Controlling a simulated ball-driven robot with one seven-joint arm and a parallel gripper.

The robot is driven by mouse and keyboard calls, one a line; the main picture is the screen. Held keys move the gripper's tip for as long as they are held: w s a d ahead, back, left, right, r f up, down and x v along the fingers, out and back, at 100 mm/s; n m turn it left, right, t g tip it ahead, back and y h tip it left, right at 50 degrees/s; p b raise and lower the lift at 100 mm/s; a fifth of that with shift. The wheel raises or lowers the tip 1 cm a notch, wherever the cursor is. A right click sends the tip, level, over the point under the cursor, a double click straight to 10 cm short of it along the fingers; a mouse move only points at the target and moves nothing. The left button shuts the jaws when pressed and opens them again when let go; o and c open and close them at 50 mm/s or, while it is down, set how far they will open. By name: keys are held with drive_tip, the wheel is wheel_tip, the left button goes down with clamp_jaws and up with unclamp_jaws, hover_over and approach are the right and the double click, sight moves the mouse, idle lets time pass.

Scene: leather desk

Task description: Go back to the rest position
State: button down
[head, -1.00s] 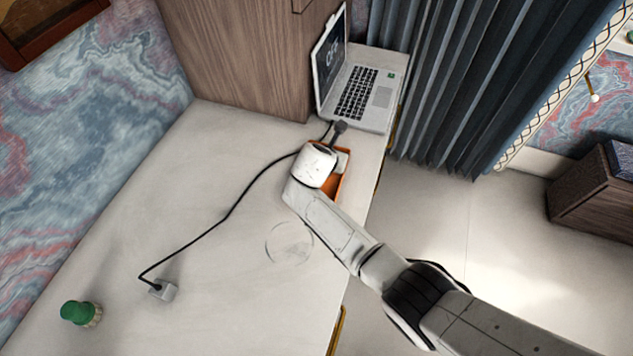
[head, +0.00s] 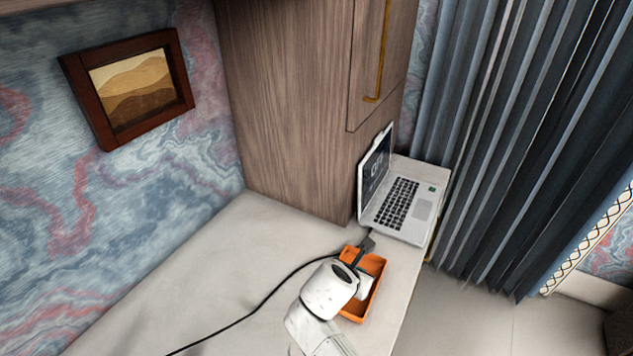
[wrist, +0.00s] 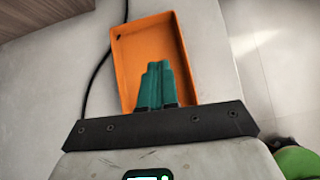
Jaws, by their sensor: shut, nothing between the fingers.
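My gripper (wrist: 158,68) shows in the wrist view with its two teal fingers together and nothing between them. It is above the orange tray (wrist: 140,42), pointing into the picture over the tray's floor. The tray looks empty where it shows; the fingers and the dark gripper bar hide its near end. In the head view, my white wrist covers part of the orange tray (head: 375,266), and the fingertips cannot be made out there.
An open laptop (head: 398,205) stands beyond the tray, against the wooden cabinet (head: 285,110). A black cable (head: 262,307) runs along the desk (head: 215,270) left of the tray. A dark curtain (head: 500,130) hangs at right.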

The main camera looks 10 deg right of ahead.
drive_tip(key=shift+s, duration=0.1)
drive_tip(key=s+d+f+m, duration=0.1)
drive_tip(key=s+m, duration=0.1)
drive_tip(key=s, duration=0.1)
drive_tip(key=s+d+f+m+g+y, duration=0.1)
drive_tip(key=s+m, duration=0.2)
drive_tip(key=s+d+f+m+g, duration=0.1)
drive_tip(key=s+f+m, duration=0.1)
drive_tip(key=s+m, duration=0.1)
drive_tip(key=shift+s+f+y, duration=0.1)
drive_tip(key=shift+s+y, duration=0.25)
drive_tip(key=shift+y, duration=0.05)
drive_tip(key=s+d+r+m+g+y, duration=0.1)
drive_tip(key=s+d+m+g+y, duration=0.1)
drive_tip(key=s+m, duration=0.8)
drive_tip(key=s+d+r+m+g+y, duration=0.1)
drive_tip(key=s+d+m, duration=0.4)
drive_tip(key=s+m, duration=0.5)
drive_tip(key=s+y, duration=0.1)
drive_tip(key=s, duration=0.6)
drive_tip(key=shift+m+g, duration=0.3)
drive_tip(key=shift+g, duration=0.1)
drive_tip(key=shift+s, duration=0.1)
